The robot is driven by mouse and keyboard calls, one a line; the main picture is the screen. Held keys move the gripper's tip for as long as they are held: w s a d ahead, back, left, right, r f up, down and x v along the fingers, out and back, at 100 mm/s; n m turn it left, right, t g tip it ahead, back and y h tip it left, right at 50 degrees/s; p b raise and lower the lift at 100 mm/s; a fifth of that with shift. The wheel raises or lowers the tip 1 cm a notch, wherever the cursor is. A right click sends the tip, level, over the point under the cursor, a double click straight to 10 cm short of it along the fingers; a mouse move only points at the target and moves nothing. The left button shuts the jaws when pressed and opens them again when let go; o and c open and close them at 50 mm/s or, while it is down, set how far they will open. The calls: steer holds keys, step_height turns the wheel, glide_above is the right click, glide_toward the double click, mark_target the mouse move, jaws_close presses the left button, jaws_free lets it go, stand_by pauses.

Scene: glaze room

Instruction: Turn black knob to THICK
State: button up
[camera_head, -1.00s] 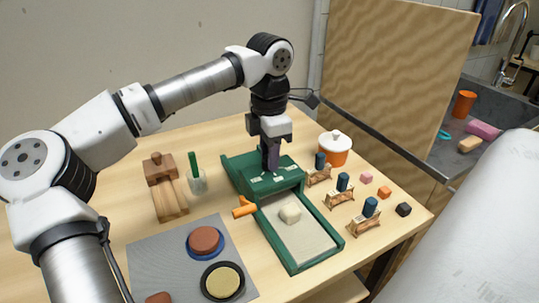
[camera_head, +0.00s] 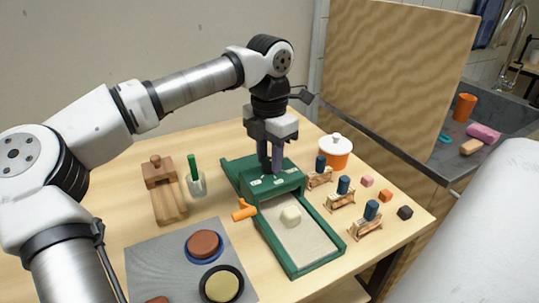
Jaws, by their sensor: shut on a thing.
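My gripper (camera_head: 270,166) points straight down over the raised housing of the green machine (camera_head: 262,182). Its two dark fingers are shut at the top of the housing. The black knob is hidden by the fingers, or too small to tell apart from them. Small pale labels lie on the housing top beside the fingertips, too small to read. An orange handle (camera_head: 244,209) sticks out at the machine's left side.
An orange pot with white lid (camera_head: 335,152) stands behind right. Several small wooden stands with blue tops (camera_head: 342,192) line the right side. A wooden block tool (camera_head: 165,190) and a cup with a green stick (camera_head: 196,184) stand left. A grey mat (camera_head: 165,262) holds round discs.

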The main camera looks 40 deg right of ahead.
mark_target(270, 161)
steer(key=o, duration=1)
step_height(270, 161, up, 14)
steer(key=shift+f, duration=0.1)
stand_by(0.5)
